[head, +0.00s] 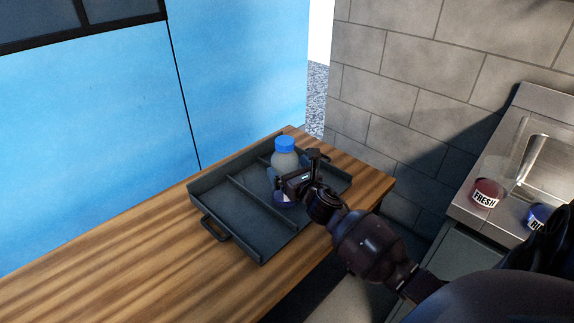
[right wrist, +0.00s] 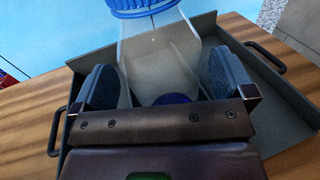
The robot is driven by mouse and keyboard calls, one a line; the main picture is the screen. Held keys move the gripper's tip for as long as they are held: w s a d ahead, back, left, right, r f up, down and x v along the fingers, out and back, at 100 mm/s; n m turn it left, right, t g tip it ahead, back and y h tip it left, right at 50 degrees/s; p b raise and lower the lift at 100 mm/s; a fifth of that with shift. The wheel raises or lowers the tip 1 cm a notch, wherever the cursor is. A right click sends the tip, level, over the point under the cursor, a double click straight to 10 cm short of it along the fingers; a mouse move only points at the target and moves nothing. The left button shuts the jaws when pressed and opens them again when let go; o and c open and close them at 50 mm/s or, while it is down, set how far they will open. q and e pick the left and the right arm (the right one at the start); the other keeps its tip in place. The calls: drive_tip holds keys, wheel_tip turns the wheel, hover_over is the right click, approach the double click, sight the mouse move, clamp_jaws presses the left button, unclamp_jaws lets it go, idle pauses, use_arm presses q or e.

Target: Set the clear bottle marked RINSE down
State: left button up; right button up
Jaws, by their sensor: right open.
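A clear bottle (head: 286,160) with a blue cap (head: 284,144) is upright in the right part of a dark grey tray (head: 232,241). No RINSE mark is readable on it; its lower part is partly hidden by my right gripper. My right gripper (head: 294,186) is at the bottle, with its fingers on either side of it. In the right wrist view the bottle (right wrist: 158,58) stands between the two open finger pads (right wrist: 163,80), with a visible gap at the right pad. Whether its base touches the tray floor cannot be seen. My left gripper is out of view.
The tray has dividers and end handles and lies on a striped wooden table (head: 110,260). A red container marked FRESH (head: 487,193) and a partly hidden blue one (head: 537,216) stand by a metal sink (head: 550,165) at right.

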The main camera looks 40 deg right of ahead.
drive_tip(key=s+a+p, duration=0.1)
drive_tip(key=s, duration=0.9)
drive_tip(key=shift+a, duration=0.4)
drive_tip(key=s+a+f+m+g+y, duration=0.1)
drive_tip(key=s+a+f+m, duration=0.3)
drive_tip(key=s+m, duration=0.5)
drive_tip(key=s+a+f+m+g+y, duration=0.1)
drive_tip(key=s+a+f+m+g, duration=0.3)
drive_tip(key=s+m, duration=0.5)
drive_tip(key=s+a+f+m+g+y, duration=0.1)
drive_tip(key=s+a+f+m+g, duration=0.2)
drive_tip(key=s+a+m, duration=0.3)
drive_tip(key=s+f+m, duration=0.1)
drive_tip(key=s+m, duration=0.3)
drive_tip(key=m, duration=0.4)
drive_tip(key=shift+a+f+m, duration=0.3)
drive_tip(key=shift+a, duration=0.05)
